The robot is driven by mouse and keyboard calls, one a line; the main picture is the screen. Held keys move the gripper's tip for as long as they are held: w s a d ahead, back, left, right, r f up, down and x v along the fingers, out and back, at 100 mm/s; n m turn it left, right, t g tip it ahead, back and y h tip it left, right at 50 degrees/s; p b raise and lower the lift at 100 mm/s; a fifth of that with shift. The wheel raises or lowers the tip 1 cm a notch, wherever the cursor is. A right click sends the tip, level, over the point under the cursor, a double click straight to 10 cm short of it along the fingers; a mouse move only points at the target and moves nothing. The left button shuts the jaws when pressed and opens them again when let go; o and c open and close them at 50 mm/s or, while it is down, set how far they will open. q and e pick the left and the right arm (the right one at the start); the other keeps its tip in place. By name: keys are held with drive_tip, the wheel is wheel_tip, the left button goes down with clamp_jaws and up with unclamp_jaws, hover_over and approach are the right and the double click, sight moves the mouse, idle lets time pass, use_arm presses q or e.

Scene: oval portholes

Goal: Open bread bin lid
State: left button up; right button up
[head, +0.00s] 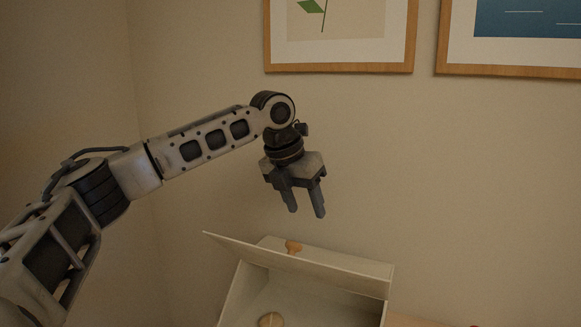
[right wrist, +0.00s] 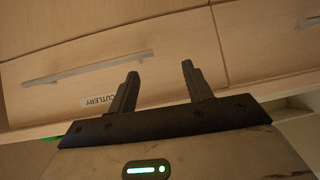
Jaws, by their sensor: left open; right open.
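The bread bin (head: 250,296) is a pale box at the bottom of the head view. Its lid (head: 300,264) is raised and tilted, so I see into the bin. A round tan thing (head: 271,320), perhaps bread, shows inside, cut off by the frame's bottom edge. My right gripper (right wrist: 159,80) is open and empty in the right wrist view, in front of a wooden drawer.
The drawer (right wrist: 80,85) has a long bar handle (right wrist: 90,68) and a label reading CUTLERY (right wrist: 99,101). Two framed pictures (head: 340,68) (head: 510,72) hang on the wall behind the bin.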

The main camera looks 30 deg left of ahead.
use_arm(q)
drive_tip(key=v, duration=1.3)
drive_tip(key=shift+s+r, duration=0.2)
drive_tip(key=shift+r, duration=0.15)
